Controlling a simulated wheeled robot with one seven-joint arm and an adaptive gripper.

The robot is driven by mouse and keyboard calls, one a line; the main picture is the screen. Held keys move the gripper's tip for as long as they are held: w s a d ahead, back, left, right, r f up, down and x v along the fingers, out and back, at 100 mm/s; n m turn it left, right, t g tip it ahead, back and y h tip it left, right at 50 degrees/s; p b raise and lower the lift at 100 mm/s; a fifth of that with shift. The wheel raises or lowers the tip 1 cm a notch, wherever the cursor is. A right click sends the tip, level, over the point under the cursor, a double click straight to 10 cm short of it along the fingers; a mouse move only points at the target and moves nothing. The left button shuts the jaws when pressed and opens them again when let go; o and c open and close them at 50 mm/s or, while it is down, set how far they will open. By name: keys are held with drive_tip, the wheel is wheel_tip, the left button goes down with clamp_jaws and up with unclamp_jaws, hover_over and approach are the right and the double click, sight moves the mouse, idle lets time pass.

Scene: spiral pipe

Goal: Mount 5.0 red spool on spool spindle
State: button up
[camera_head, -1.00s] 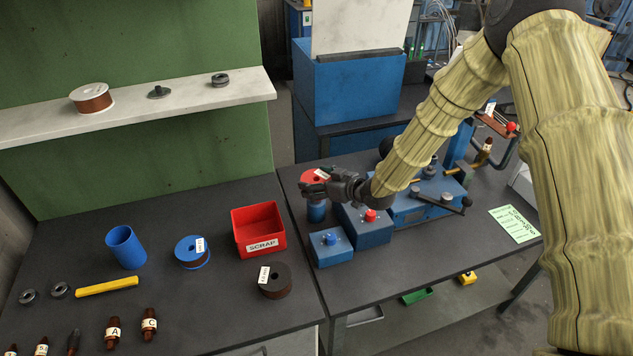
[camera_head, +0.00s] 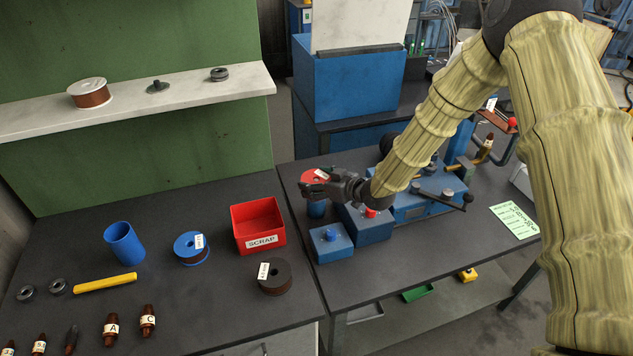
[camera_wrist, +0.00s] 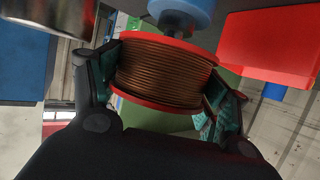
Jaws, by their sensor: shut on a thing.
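My gripper (camera_head: 333,185) is shut on the red spool (camera_head: 313,177) at the left end of the right-hand table. The wrist view shows the spool (camera_wrist: 165,73), with red flanges and copper-coloured wire, between my two fingers. In the head view a blue cylindrical part (camera_head: 317,208) stands just below the spool. In the wrist view a blue round part (camera_wrist: 182,15) is close to the spool's upper flange. I cannot tell whether they touch, or whether a spindle is inside the spool's bore.
A blue box with a red button (camera_head: 370,226) and one with a blue button (camera_head: 332,244) stand near the gripper. A red scrap bin (camera_head: 258,226), a blue spool (camera_head: 191,249) and a dark spool (camera_head: 274,277) are on the left table. A white-flanged spool (camera_head: 88,92) sits on the shelf.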

drive_tip(key=shift+f+b, duration=0.5)
drive_tip(key=shift+f, duration=0.25)
drive_tip(key=o, duration=1.7)
drive_tip(key=shift+r, duration=0.1)
